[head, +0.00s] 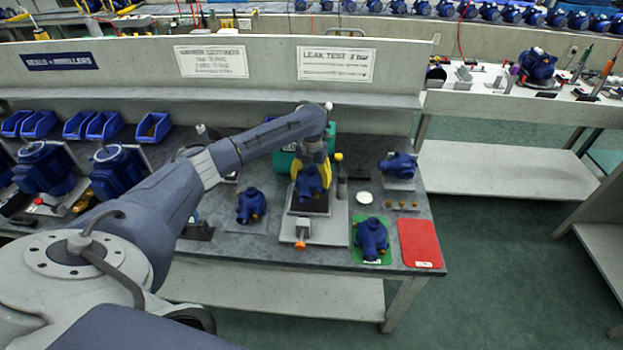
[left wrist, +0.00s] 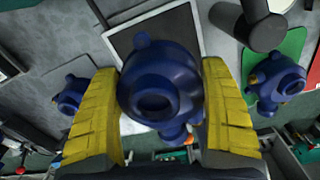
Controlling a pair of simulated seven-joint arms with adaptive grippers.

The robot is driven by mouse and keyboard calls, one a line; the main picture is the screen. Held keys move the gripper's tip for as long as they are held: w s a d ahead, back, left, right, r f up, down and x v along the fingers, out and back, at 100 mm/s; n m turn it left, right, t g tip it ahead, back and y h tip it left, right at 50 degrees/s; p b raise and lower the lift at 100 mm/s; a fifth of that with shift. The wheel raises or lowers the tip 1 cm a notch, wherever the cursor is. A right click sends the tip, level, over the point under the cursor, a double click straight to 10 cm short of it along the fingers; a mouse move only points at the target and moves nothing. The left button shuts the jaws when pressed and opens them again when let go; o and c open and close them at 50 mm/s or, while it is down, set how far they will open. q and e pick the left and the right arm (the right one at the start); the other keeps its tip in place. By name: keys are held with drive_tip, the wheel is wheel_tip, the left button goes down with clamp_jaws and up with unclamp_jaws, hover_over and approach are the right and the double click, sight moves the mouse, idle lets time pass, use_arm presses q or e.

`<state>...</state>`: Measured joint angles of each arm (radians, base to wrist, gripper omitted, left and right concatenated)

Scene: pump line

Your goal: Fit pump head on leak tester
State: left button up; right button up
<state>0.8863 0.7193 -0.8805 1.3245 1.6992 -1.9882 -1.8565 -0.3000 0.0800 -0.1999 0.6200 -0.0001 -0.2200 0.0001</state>
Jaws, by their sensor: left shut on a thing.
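My left gripper (head: 310,166) has yellow fingers and is shut on a blue pump head (head: 311,183). In the left wrist view the pump head (left wrist: 160,88) sits between the two yellow fingers (left wrist: 162,110), its round opening facing the camera. It is over the leak tester (head: 327,232), a pale plate with a dark square pad and an orange-tipped clamp (head: 301,240) at its front. The dark pad (left wrist: 152,42) also shows in the left wrist view, partly covered. I cannot tell whether the pump head touches the pad. My right gripper is not in view.
Another blue pump head (head: 251,206) stands left of the tester. One stands on a green mat (head: 383,259) at its right, beside an empty red mat (head: 420,243). A further one (head: 398,165) is at the back right. A dark post (head: 341,180) stands close to the gripper.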

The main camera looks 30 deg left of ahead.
sight(312, 169)
use_arm(q)
drive_tip(key=shift+f, duration=2.8)
idle(1.7)
drive_tip(key=o, duration=1.3)
drive_tip(key=shift+f, duration=0.1)
drive_tip(key=shift+r, duration=4.55)
drive_tip(key=shift+d, duration=0.1)
